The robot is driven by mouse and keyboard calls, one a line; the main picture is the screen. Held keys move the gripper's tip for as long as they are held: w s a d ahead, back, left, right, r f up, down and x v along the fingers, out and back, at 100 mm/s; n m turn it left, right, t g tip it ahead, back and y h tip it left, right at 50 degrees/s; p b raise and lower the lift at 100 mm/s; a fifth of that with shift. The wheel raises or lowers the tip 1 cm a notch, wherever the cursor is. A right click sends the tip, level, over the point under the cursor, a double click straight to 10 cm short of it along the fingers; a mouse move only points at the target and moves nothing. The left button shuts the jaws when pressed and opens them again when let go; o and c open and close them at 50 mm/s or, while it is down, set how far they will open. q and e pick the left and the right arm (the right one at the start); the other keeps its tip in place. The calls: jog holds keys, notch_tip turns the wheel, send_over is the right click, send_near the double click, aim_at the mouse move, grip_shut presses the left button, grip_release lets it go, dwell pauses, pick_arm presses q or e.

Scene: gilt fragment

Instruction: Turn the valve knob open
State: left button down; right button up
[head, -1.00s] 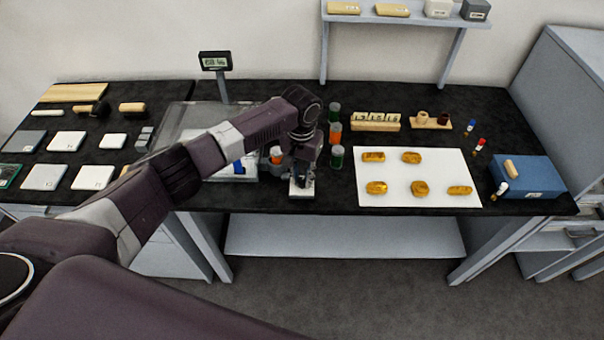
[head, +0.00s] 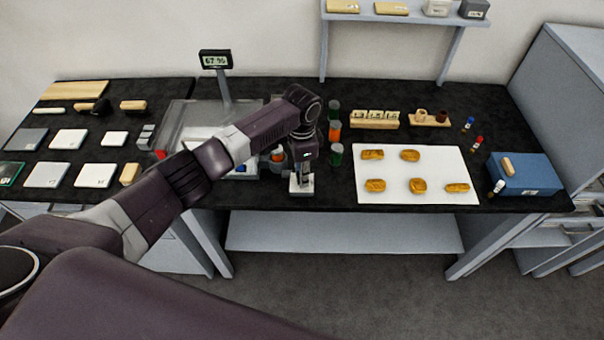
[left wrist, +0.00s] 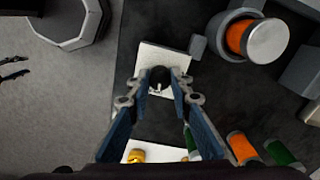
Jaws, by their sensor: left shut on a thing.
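The valve is a small white block (head: 301,189) near the table's front edge, left of the white sheet. In the left wrist view its pale base (left wrist: 150,57) lies under the fingertips, with a small dark knob (left wrist: 158,74) on it. My left gripper (left wrist: 160,84) reaches down from above and is shut on the knob, one finger on each side. In the head view the left gripper (head: 303,173) stands over the block, and my wrist hides most of the knob. How far the knob is turned cannot be told. My right gripper is not in view.
Capped vials (head: 335,132) stand just right of my left wrist. A jar with orange contents (head: 277,155) sits close behind on the left. A white sheet (head: 412,196) with several golden pieces lies to the right. A clear box and a display (head: 215,59) are behind my arm.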

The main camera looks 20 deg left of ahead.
pick_arm(q)
jog(key=shift+m, duration=1)
jog(key=shift+r, duration=0.1)
jog(key=c, duration=1.7)
grip_release()
jog(key=shift+c, duration=0.2)
notch_tip(320, 180, up, 12)
